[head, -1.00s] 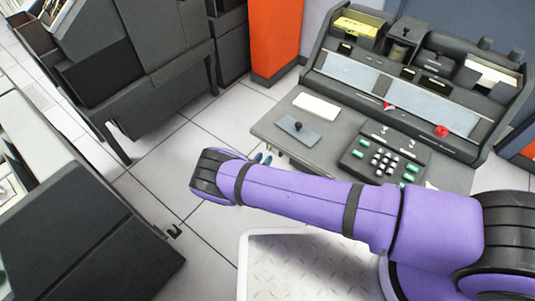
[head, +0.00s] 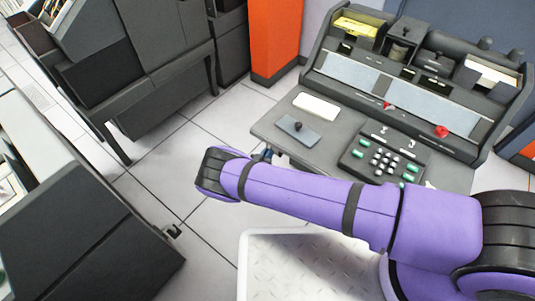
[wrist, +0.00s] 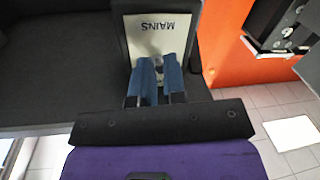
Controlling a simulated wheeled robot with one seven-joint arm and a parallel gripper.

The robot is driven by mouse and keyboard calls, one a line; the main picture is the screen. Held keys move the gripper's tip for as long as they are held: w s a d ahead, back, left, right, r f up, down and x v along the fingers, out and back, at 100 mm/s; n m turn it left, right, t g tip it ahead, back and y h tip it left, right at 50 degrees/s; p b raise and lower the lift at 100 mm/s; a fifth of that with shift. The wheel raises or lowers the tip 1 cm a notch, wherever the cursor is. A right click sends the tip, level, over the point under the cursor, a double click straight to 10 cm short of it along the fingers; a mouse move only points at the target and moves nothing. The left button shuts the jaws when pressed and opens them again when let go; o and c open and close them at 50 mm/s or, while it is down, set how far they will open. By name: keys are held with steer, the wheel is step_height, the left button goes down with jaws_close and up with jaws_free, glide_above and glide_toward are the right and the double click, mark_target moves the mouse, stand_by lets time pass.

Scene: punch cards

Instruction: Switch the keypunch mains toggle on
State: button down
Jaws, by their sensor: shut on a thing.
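The keypunch mains panel is a pale plate (wrist: 160,38) in a dark frame, marked MAINS, upside down in the wrist view. My gripper (wrist: 158,64) has its blue fingers over the lower part of this plate, closed on the small mains toggle. The fingers hide most of the toggle, so its position cannot be told. In the head view the keypunch (head: 420,90) stands at the upper right, with its keyboard (head: 385,155) on the desk. A bit of my blue gripper (head: 267,155) shows at the desk's left edge, behind my purple arm. The mains plate is hidden there.
An orange column (head: 274,38) stands behind the keypunch's left side. Dark cabinets (head: 150,45) stand at the upper left, and another dark machine (head: 80,240) is at the lower left. Open tiled floor (head: 170,175) lies between them.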

steer(key=shift+r+g, duration=0.15)
steer(key=shift+g, duration=0.15)
steer(key=shift+r+m+g+y, duration=0.15)
steer(key=shift+r+g+y, duration=0.3)
steer(key=shift+g+y, duration=0.45)
steer(key=shift+r+m+g+y, duration=0.15)
steer(key=shift+r+g+y, duration=0.4)
steer(key=shift+g, duration=0.65)
steer(key=c, duration=1.2)
jaws_free()
steer(key=v, duration=1)
steer(key=shift+s+r, duration=0.25)
